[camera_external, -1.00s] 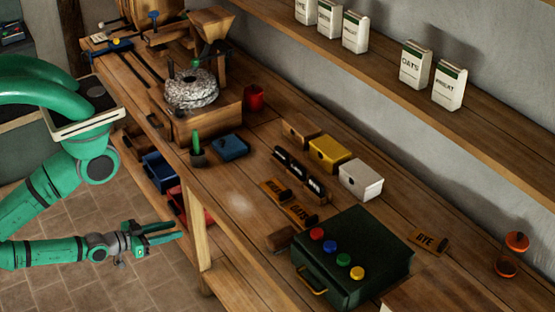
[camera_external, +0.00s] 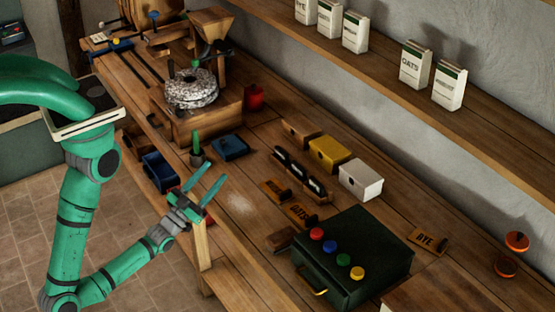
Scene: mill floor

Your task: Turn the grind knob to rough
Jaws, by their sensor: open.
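My gripper (camera_external: 213,171) is open and empty over the bench's front edge, its fingers pointing up and to the right in the picture. The grain mill stands at the far end of the bench, with a speckled millstone (camera_external: 191,90) and a wooden hopper (camera_external: 211,24). A blue knob-like part (camera_external: 153,15) shows by the wooden drum behind it, and another blue part (camera_external: 118,45) lies at the bench's far left. I cannot tell which part is the grind knob, and no rough mark is readable. My gripper is well apart from the mill.
A dark pot with a green upright piece (camera_external: 197,147) and a blue block (camera_external: 230,147) stand just beyond my gripper. A green case (camera_external: 370,250) with coloured knobs, wooden name plates and yellow and white boxes (camera_external: 330,152) fill the right. A red cup (camera_external: 254,97) stands by the mill.

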